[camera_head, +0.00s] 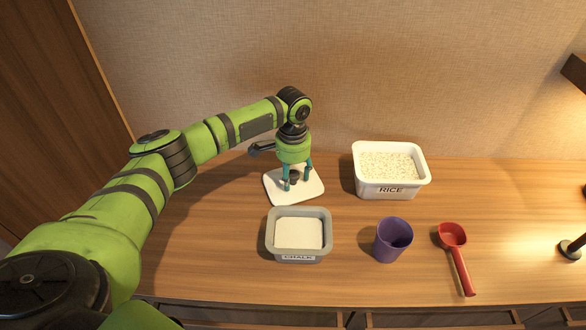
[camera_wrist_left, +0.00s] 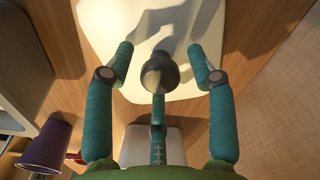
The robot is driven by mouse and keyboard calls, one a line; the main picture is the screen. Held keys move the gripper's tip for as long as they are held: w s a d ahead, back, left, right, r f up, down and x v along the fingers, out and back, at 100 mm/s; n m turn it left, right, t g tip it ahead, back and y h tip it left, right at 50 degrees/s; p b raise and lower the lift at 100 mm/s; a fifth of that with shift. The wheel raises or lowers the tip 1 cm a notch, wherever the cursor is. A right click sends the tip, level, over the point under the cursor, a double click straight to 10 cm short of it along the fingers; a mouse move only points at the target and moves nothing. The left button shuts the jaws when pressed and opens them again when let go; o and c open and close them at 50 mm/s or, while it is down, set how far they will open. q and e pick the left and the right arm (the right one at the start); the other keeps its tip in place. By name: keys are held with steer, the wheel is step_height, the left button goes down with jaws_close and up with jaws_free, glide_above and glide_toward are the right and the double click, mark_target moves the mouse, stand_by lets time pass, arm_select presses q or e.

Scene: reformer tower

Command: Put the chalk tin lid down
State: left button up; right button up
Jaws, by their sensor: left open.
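The chalk tin lid (camera_head: 309,193) is a white square plate with a dark round knob (camera_wrist_left: 160,74). It lies flat on the wooden counter, behind the chalk tin (camera_head: 270,236), a grey open box filled with white chalk. My left gripper (camera_head: 295,183) points down over the lid. Its teal fingers are open around the knob, with gaps visible between knob and fingers in the left wrist view. The lid's white plate (camera_wrist_left: 190,30) fills the top of that view. My right gripper is not in view.
A white rice tub (camera_head: 391,190) stands at the back right. A purple cup (camera_head: 392,240) and a red scoop (camera_head: 459,262) are at the front right. A dark stand (camera_head: 571,249) is at the far right edge. The wall is close behind the lid.

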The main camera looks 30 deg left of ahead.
mark_target(293, 173)
arm_select(q)
steer(key=shift+r, duration=0.3)
step_height(293, 173, up, 12)
steer(key=p, duration=0.3)
steer(key=shift+f+p, duration=0.15)
steer(key=shift+p, duration=0.15)
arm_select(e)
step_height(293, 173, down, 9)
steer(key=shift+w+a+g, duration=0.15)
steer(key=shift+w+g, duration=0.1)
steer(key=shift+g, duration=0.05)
